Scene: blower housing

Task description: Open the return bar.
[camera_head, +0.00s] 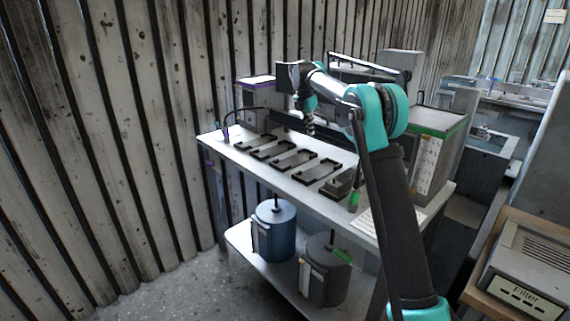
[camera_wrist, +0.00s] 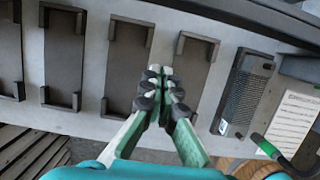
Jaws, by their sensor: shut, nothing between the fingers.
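A long dark bar (camera_head: 284,119) runs along the back of the white workbench (camera_head: 232,152), partly hidden behind my arm. A second dark bar (camera_head: 362,66) stands higher, behind my arm. I cannot tell which one is the return bar. In the wrist view a long grey beam (camera_wrist: 225,22) crosses the upper right. My gripper (camera_head: 310,130) points down over the bench, and its fingers are closed together with nothing between them. In the wrist view my gripper (camera_wrist: 162,78) is above a dark flat tray and apart from the beam.
Several dark trays (camera_head: 291,159) lie on the bench. A purple-topped box (camera_head: 257,95) and a green-striped box (camera_head: 430,160) stand at its ends. A blue canister (camera_head: 275,235) and a dark canister (camera_head: 322,272) stand on the lower shelf. Open floor (camera_head: 185,285) lies front left.

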